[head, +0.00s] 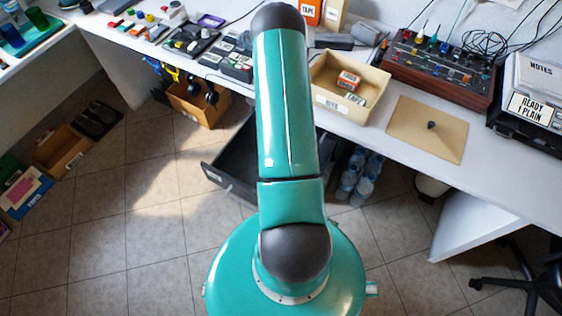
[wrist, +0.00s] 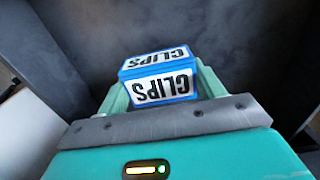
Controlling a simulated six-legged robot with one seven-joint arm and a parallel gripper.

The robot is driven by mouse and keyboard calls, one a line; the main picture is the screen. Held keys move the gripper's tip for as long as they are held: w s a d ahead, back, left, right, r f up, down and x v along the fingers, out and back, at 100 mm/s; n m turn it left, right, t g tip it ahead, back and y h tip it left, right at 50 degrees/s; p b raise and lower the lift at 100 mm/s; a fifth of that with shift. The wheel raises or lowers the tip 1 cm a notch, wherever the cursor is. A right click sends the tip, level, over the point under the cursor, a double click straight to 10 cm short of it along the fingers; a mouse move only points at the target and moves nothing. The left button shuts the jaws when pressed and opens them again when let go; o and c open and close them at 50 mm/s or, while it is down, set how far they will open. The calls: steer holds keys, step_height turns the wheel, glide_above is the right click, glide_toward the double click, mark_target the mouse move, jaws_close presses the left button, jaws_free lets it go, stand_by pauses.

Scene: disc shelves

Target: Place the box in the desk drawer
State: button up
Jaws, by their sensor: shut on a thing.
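The box (wrist: 160,75) is blue with white faces marked "CLIPS". My gripper (wrist: 161,84) is shut on it in the wrist view, with one pale green finger on each side. The desk drawer (head: 222,181) is dark grey and pulled open under the desk in the head view, partly covered by my arm. Dark grey surfaces (wrist: 250,35) fill the wrist view behind the box and look like the drawer's inside. I cannot tell how far the box is from the drawer floor. My gripper and the box are hidden behind my arm in the head view.
The white desk (head: 385,136) carries a beige tray (head: 325,105) with small boxes and a mixer-like device (head: 438,72). Water bottles (head: 362,178) stand under the desk right of the drawer. A brown bin (head: 198,109) stands to its left. The tiled floor (head: 130,240) at left front is clear.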

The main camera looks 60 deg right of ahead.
steer(key=shift+w+f, duration=0.2)
steer(key=shift+f, duration=1.5)
steer(key=shift+f, duration=0.1)
steer(key=o, duration=1)
